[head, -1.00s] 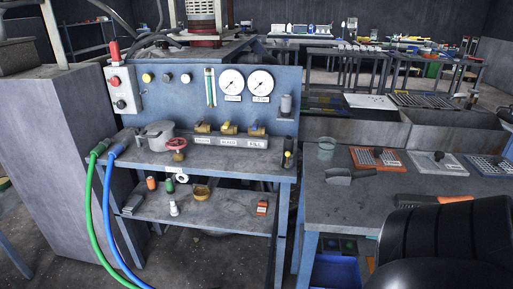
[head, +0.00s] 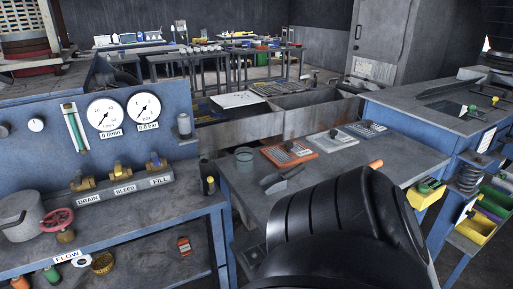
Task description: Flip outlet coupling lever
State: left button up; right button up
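I cannot make out an outlet coupling lever for certain. On the blue test bench (head: 180,216) at the left, brass valves stand in a row: the drain valve (head: 82,182), the bleed valve (head: 121,169) and the fill valve (head: 156,163). A red handwheel (head: 57,219) stands near the flow label (head: 67,256), beside a grey lidded pot (head: 18,214). Two round gauges (head: 105,114) are on the panel above. Neither of my grippers is in view.
The grey table (head: 235,185) right of the bench holds a dark scoop (head: 284,180), a grey cup (head: 244,158) and an orange tray (head: 288,153). A large black ribbed form hides the lower middle. Another blue bench (head: 400,118) and yellow bins (head: 475,228) stand at right.

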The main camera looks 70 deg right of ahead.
aim_at(210, 178)
jog(key=z, duration=1.9)
jog(key=i, duration=0.5)
jog(key=k, duration=1.3)
jog(key=z, duration=0.65)
jog(key=i, duration=1.5)
jog(key=u, duration=0.75)
